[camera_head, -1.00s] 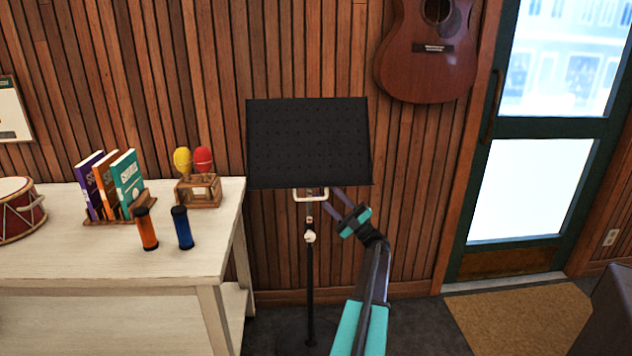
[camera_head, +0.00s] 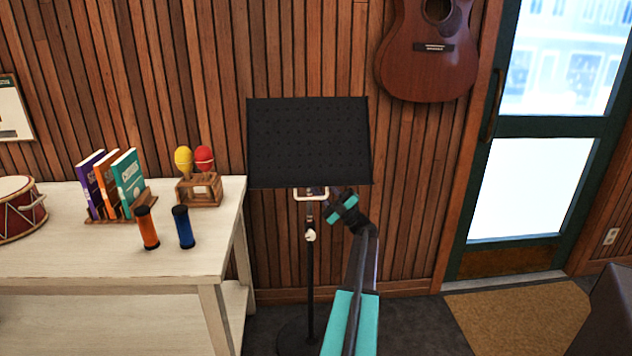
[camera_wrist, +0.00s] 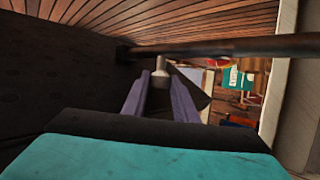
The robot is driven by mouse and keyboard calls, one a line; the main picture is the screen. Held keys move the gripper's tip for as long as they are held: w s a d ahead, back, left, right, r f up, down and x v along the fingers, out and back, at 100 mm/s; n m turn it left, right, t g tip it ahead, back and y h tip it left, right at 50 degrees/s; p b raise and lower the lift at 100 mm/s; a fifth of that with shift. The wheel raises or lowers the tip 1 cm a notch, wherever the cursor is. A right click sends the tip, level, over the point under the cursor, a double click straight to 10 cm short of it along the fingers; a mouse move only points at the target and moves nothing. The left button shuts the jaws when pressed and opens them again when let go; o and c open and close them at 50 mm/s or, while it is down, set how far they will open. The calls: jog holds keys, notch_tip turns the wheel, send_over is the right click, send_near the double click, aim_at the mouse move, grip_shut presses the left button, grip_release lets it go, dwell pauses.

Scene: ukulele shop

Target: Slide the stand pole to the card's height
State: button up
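The music stand has a black perforated desk (camera_head: 308,142) and a thin dark pole (camera_head: 311,280). A pale U-shaped handle (camera_head: 298,196) sits just under the desk, and a white knob (camera_head: 310,235) is lower on the pole. My gripper (camera_head: 326,195) is under the desk's lower right edge, beside the handle. In the wrist view, the purple fingers of my gripper (camera_wrist: 160,78) are apart, and a small pale piece (camera_wrist: 160,64) shows at their tips. I cannot tell whether they touch it. I cannot make out a card clearly.
A pale table (camera_head: 120,263) on the left holds a drum (camera_head: 18,215), books (camera_head: 126,180), two shakers and maracas (camera_head: 198,187). A guitar (camera_head: 428,60) hangs on the wood wall, right of the desk. A glass door (camera_head: 520,185) is at right.

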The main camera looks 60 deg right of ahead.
aim_at(316, 161)
grip_shut()
jog(key=shift+r, duration=0.1)
notch_tip(316, 161, up, 11)
jog(key=shift+f+b, duration=0.1)
jog(key=shift+b, duration=0.55)
jog(key=o, duration=0.5)
grip_release()
